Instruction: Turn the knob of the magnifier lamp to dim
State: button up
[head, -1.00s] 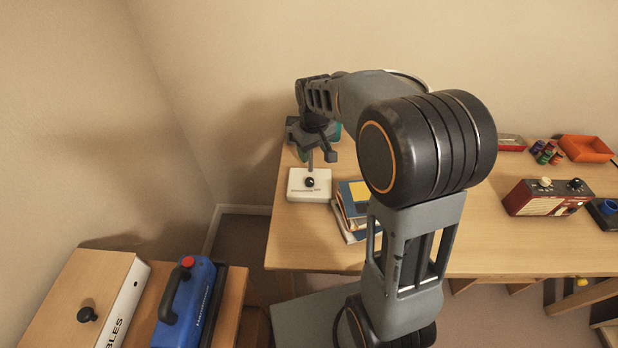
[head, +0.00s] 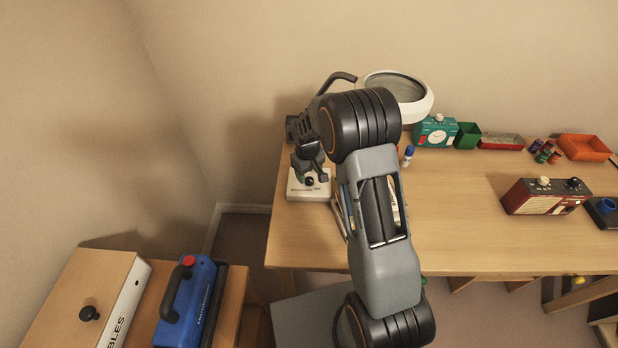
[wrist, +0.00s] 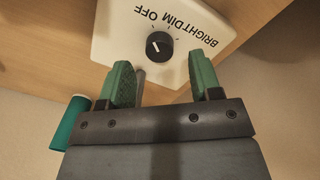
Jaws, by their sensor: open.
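The magnifier lamp has a white base (head: 308,190) at the desk's back left, a dark bent arm (head: 335,80) and a round white lens head (head: 425,103). Its black knob (head: 309,181) sits on the base. In the wrist view the knob (wrist: 160,46) shows a white pointer mark aimed up-left, toward the OFF end of the printed OFF, DIM, BRIGHT labels. My gripper (head: 312,177) is just above the base. In the wrist view my gripper (wrist: 162,82) is open, its green fingers apart and empty, with the knob ahead of the gap between them. I see no contact.
Books (head: 340,213) lie right of the base, partly hidden by my arm. A teal cylinder (wrist: 70,122) shows in the wrist view. The desk's middle is clear.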

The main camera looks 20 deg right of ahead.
aim_at(309, 179)
jog(key=shift+f, duration=1.6)
jog(key=c, duration=0.9)
jog(key=shift+c, duration=0.2)
jog(key=shift+m, duration=0.4)
jog(key=m+b, duration=0.2)
jog(key=m, duration=0.1)
jog(key=shift+w+f+m, duration=0.1)
jog(key=shift+m, duration=0.2)
jog(key=m+b, duration=0.1)
jog(key=m, duration=0.4)
jog(key=shift+b, duration=0.4)
jog(key=shift+m, duration=0.4)
